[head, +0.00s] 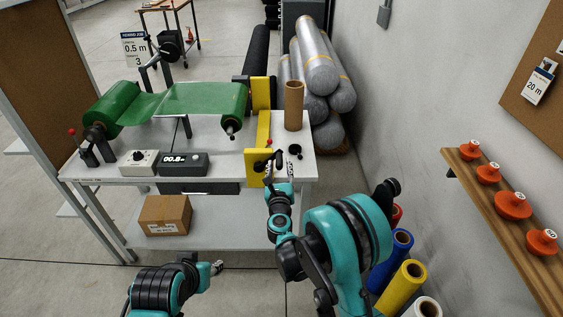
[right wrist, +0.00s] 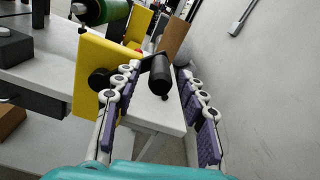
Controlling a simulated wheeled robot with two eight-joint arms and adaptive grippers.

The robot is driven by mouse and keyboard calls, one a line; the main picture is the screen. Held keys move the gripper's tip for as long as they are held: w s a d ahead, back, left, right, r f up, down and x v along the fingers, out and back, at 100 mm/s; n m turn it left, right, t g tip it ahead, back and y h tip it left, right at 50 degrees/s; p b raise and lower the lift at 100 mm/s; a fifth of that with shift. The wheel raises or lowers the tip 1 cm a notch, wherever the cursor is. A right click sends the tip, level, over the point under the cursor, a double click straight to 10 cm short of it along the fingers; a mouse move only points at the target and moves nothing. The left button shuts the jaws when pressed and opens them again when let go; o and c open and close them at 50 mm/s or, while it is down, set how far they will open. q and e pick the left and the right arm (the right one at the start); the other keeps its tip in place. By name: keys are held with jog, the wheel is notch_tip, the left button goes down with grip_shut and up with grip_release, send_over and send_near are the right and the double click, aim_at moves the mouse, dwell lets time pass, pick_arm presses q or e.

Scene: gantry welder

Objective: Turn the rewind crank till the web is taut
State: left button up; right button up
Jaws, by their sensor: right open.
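The green web (head: 165,101) runs between a fuller green roll (head: 112,106) at left and a roll (head: 242,99) at right, dipping between them. The crank has a black hub (right wrist: 99,80) on a yellow plate (right wrist: 92,60) and a black cylindrical handle (right wrist: 161,76), seen in the right wrist view. My right gripper (head: 279,170) is at the bench's front right, beside the yellow plate. In the right wrist view its open fingers (right wrist: 160,80) stand either side of the handle, with gaps visible. My left gripper (head: 216,267) is low in front of the bench, small and unclear.
A cardboard tube (head: 293,106) stands on the bench behind my right gripper. A white dial box (head: 138,163) and a black display box (head: 182,163) sit at the front edge. Silver rolls (head: 320,65) lean by the right wall; a carton (head: 165,214) is on the lower shelf.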

aim_at(279, 160)
pick_arm(q)
jog(key=shift+f, duration=0.3)
pick_arm(e)
jog(key=shift+w, duration=1.65)
grip_shut()
pick_arm(q)
jog(key=shift+s+b, duration=0.1)
jog(key=shift+b, duration=0.2)
pick_arm(e)
jog(key=shift+w, duration=0.1)
